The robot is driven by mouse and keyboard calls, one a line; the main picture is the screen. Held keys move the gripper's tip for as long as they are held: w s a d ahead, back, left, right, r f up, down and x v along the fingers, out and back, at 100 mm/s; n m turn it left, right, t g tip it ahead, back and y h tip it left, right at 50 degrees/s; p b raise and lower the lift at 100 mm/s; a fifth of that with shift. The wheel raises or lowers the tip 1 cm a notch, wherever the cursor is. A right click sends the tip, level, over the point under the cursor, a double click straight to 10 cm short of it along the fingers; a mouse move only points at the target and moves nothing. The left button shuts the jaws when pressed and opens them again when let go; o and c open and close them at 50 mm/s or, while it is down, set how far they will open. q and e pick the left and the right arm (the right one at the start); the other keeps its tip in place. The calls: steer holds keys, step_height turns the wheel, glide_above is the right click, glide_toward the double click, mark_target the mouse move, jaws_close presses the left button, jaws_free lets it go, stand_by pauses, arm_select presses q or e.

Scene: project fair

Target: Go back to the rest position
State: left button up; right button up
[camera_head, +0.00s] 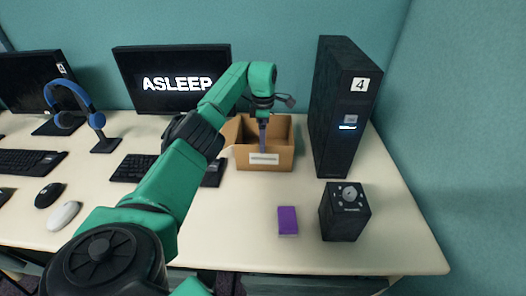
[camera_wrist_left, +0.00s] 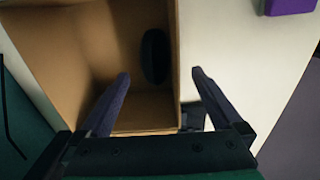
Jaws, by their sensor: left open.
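My left gripper (camera_head: 263,135) points down at the open cardboard box (camera_head: 265,159) on the desk. In the left wrist view its two fingers (camera_wrist_left: 160,80) are spread apart with nothing between them. One finger shows over the inside of the box (camera_wrist_left: 90,40), the other past the box wall, over the white desk. I cannot tell how high the fingertips are above the wall. A dark oval object (camera_wrist_left: 155,57) lies inside the box against that wall. My right gripper is not in view.
A black computer tower (camera_head: 340,110) marked 4 stands right of the box. A purple block (camera_head: 288,220) and a black box-shaped device (camera_head: 344,213) stand in front. A monitor (camera_head: 170,80) reading ASLEEP, a keyboard (camera_head: 133,168), blue headphones (camera_head: 72,97) and mice are left.

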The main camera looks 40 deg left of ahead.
arm_select(q)
step_height(320, 180, up, 4)
steer(key=shift+f, duration=0.1)
stand_by(0.4)
